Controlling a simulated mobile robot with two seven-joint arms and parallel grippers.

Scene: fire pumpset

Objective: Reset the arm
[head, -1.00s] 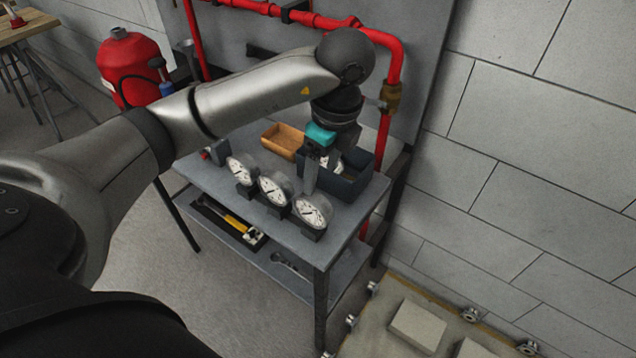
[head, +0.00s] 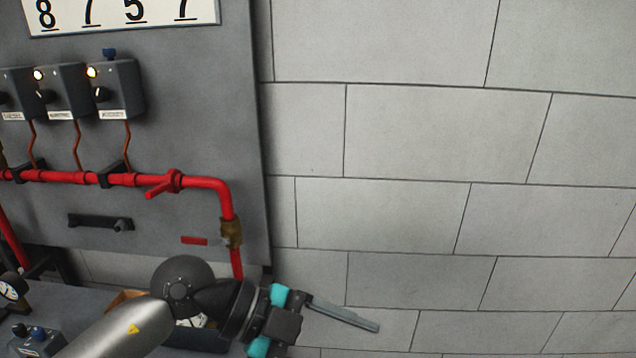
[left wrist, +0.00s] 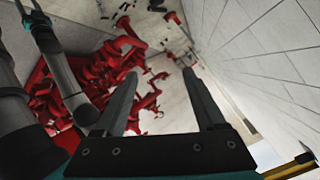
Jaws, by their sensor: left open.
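My left arm comes in from the lower left of the head view. Its gripper (head: 340,313) points right, in front of the block wall, with no object between its fingers. In the left wrist view the two fingers of this gripper (left wrist: 162,85) stand wide apart, with empty space between them. A grey jointed link shows at the left of that view; I cannot tell clearly which part it is. My right gripper is not seen in the head view.
A grey panel (head: 190,115) carries control boxes (head: 118,88), a red pipe (head: 205,183) and a brass valve (head: 231,233). Below is the bench (head: 75,300) with a gauge (head: 12,289) and an orange-brown tray (head: 122,298). Red pumps and pipes (left wrist: 125,45) show in the left wrist view.

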